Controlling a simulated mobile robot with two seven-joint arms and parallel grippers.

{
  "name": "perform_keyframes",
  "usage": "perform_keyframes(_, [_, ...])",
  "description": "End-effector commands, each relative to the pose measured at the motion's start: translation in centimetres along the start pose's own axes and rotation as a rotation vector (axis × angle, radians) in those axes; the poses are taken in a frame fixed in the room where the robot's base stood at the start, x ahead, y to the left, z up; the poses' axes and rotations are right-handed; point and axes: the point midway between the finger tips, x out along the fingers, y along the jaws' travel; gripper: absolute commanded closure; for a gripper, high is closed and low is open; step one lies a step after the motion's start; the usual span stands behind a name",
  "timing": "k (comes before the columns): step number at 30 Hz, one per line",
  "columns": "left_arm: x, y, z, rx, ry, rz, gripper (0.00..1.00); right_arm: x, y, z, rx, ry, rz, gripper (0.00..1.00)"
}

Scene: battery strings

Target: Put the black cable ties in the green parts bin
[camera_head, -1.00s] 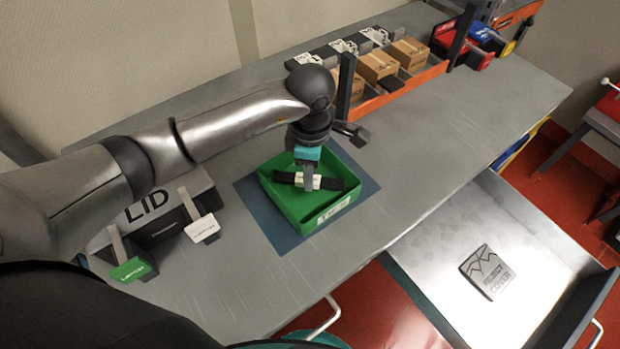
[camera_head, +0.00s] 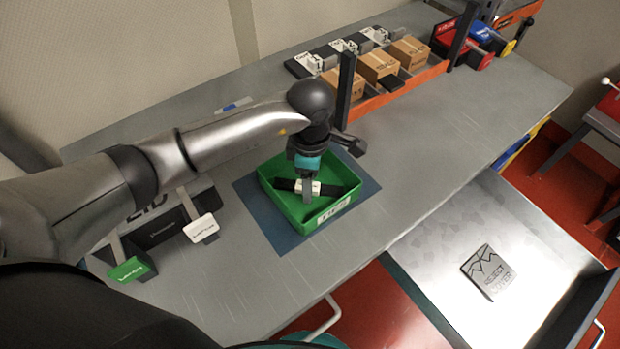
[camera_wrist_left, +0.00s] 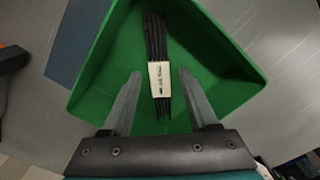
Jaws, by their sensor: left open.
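The green parts bin (camera_head: 334,213) stands on a blue mat on the grey workbench. The black cable ties (camera_wrist_left: 152,30), bundled with a white printed band, lie inside the bin; they also show in the head view (camera_head: 286,184), partly behind a finger. My left gripper (camera_head: 308,197) points down into the bin over the bundle. In the left wrist view, its two fingers (camera_wrist_left: 158,92) are apart, one on each side of the white band, with a gap to the bundle. My right gripper is not in view.
A dark box (camera_head: 160,232) with white and green tags stands left of the bin. An orange-edged rack (camera_head: 395,88) with cardboard boxes stands behind. A metal drawer (camera_head: 440,250) holding a dark cover plate (camera_head: 488,272) is open at right. Bench right of the bin is clear.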

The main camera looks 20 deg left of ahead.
Motion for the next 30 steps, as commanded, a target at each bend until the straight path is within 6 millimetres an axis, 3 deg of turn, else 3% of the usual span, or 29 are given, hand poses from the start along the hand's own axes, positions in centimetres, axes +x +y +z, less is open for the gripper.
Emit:
perform_keyframes(5, [-0.6,0.1,0.0,0.0,0.0,0.002,0.4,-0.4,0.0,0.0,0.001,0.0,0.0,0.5])
perform_keyframes(21, [-10.9,0.1,0.0,-0.001,0.0,0.004,0.4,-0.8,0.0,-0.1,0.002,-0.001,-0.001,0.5])
perform_keyframes(30, [-12.3,0.0,0.0,-0.001,0.0,0.0,0.4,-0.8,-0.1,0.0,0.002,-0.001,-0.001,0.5])
